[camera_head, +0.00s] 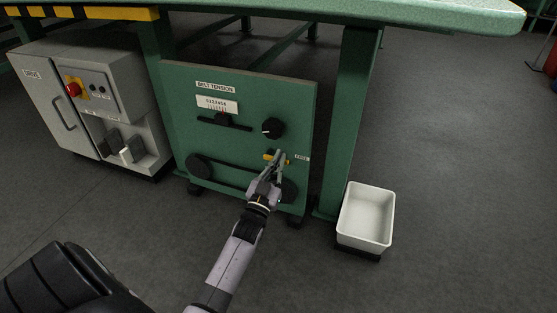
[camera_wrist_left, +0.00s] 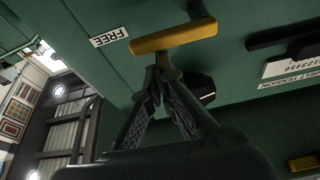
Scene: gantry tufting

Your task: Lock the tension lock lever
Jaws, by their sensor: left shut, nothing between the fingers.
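The tension lock lever (camera_head: 268,156) is a small yellow bar on the lower right of the green belt tension panel (camera_head: 240,165). It lies roughly level, and my gripper covers part of it. In the left wrist view the yellow lever (camera_wrist_left: 176,37) has one end toward a white FREE label (camera_wrist_left: 110,36). My left gripper (camera_head: 278,157) is at the lever with its fingers together and nothing between them. In the left wrist view its fingertips (camera_wrist_left: 163,64) are right by the lever's edge; I cannot tell whether they touch. My right gripper is not in view.
A black knob (camera_head: 272,128) and a tension scale (camera_head: 217,104) are above the lever. A black belt (camera_head: 235,177) runs below it. A grey drive cabinet (camera_head: 60,95) stands left, a white bin (camera_head: 367,215) right. The green table (camera_head: 400,12) overhangs the panel.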

